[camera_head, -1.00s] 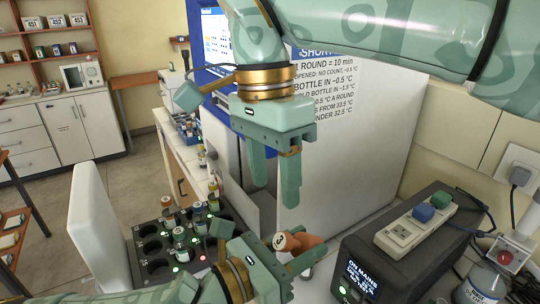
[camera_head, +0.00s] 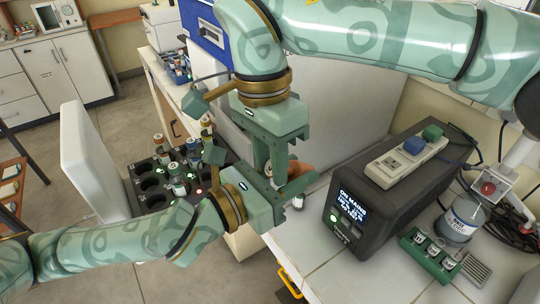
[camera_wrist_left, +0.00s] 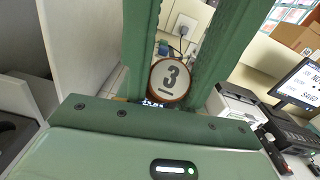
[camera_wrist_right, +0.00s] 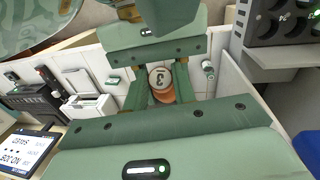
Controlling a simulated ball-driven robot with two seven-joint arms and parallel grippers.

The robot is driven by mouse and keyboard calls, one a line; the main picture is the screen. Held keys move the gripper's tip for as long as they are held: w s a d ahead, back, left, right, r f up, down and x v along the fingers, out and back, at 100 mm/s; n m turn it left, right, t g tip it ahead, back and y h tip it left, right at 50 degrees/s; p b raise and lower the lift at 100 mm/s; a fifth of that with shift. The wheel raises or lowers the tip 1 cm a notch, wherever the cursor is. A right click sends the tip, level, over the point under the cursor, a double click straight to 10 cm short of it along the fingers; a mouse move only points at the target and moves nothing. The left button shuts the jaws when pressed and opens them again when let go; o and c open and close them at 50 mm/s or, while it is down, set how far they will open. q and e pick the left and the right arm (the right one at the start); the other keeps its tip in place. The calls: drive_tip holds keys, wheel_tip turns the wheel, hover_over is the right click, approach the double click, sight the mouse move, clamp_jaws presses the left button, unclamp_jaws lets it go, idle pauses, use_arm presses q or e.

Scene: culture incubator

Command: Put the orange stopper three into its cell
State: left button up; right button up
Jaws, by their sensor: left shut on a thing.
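The orange stopper three (camera_head: 300,171) has a pale round top marked 3. It is held in my left gripper (camera_head: 299,188), which is shut on it above the bench. In the left wrist view the stopper (camera_wrist_left: 170,79) shows between the fingers. My right gripper (camera_head: 272,168) has come down from above, right beside the left gripper. In the right wrist view the stopper (camera_wrist_right: 160,80) lies between the right fingers, which look open around it; contact is hard to tell. The dark rack of cells (camera_head: 150,184) stands at left, holding several small bottles and some empty cells.
A black power unit (camera_head: 372,205) with a socket strip (camera_head: 408,160) on top stands to the right. A green holder with small vials (camera_head: 432,256) and a jar (camera_head: 462,217) are further right. A white upright panel (camera_head: 90,165) stands left of the rack. The bench front is clear.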

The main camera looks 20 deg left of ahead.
use_arm(q)
drive_tip(key=o, duration=1.1)
drive_tip(key=shift+s+d, duration=0.1)
